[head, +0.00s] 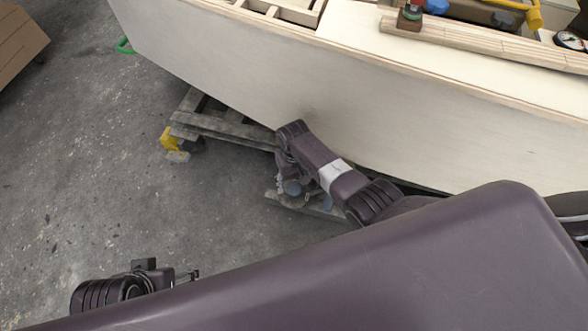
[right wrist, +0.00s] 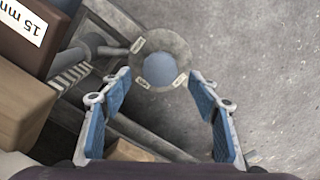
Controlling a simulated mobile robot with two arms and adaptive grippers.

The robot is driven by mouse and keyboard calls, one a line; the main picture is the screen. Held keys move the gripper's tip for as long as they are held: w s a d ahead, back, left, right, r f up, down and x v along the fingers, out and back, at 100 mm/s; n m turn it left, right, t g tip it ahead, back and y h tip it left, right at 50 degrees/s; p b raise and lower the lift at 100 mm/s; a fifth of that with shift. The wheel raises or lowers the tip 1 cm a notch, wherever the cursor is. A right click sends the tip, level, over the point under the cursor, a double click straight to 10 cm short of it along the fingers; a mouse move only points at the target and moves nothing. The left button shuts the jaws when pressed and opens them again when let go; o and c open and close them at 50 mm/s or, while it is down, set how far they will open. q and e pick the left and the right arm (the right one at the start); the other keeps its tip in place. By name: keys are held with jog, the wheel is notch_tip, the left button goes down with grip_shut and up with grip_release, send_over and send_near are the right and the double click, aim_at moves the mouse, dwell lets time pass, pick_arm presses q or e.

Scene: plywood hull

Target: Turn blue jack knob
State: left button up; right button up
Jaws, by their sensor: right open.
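The blue jack knob (right wrist: 160,70) is a round blue disc inside a grey ring with small pale labels, seen in the right wrist view. My right gripper (right wrist: 158,84) is open, with its blue-padded fingers spread to either side of the knob in the picture. The knob lies beyond the fingertips, and nothing is between the pads. In the head view my right arm reaches down beside the hull, and its gripper (head: 284,186) is small and partly hidden there. My left gripper (head: 187,275) shows small at the lower left, over the floor; its fingers are unclear.
The pale plywood hull (head: 230,60) fills the upper right, above a wooden cradle (head: 225,128) with a yellow-marked end (head: 168,138). In the wrist view, a brown block labelled 15 mm (right wrist: 45,50), a threaded rod (right wrist: 72,77) and timber lie left. The grey floor (head: 90,150) is mostly open.

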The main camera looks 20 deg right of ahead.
aim_at(294, 189)
notch_tip(294, 189, up, 8)
dwell(0.5)
dwell(0.4)
